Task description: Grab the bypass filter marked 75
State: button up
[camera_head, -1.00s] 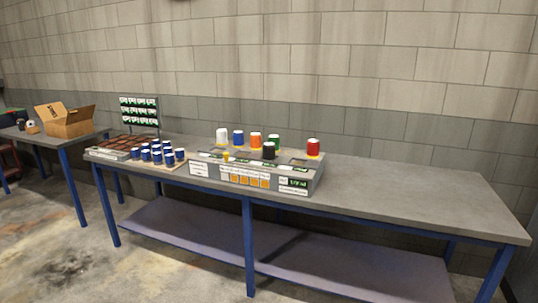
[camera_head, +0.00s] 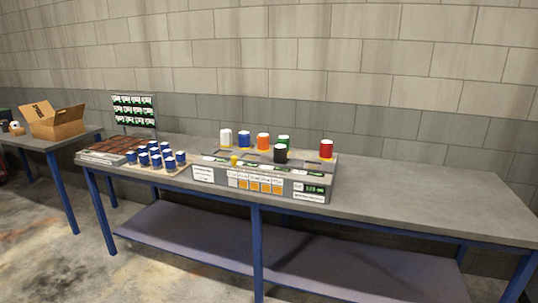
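Several filter-like cylinders stand on a grey stand on the workbench. In the back row are a white one (camera_head: 226,137), a blue one (camera_head: 244,139), an orange one (camera_head: 263,141) and a green one (camera_head: 283,141). A black one (camera_head: 280,154) stands in front and a red one (camera_head: 326,149) at the right end. Several small blue cylinders (camera_head: 156,156) stand on a board left of the stand. No number 75 can be read on any of them. My gripper is not in view.
The grey stand (camera_head: 316,190) carries labels and orange squares on its front. A brown tray (camera_head: 104,153) and a rack of green-white cards (camera_head: 134,110) are at the bench's left. The bench top (camera_head: 420,200) is clear at right. An open cardboard box (camera_head: 56,125) sits on another table.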

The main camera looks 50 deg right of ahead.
aim_at(280, 150)
jog(key=u, duration=0.1)
jog(key=i, duration=0.95)
jog(key=z, duration=0.1)
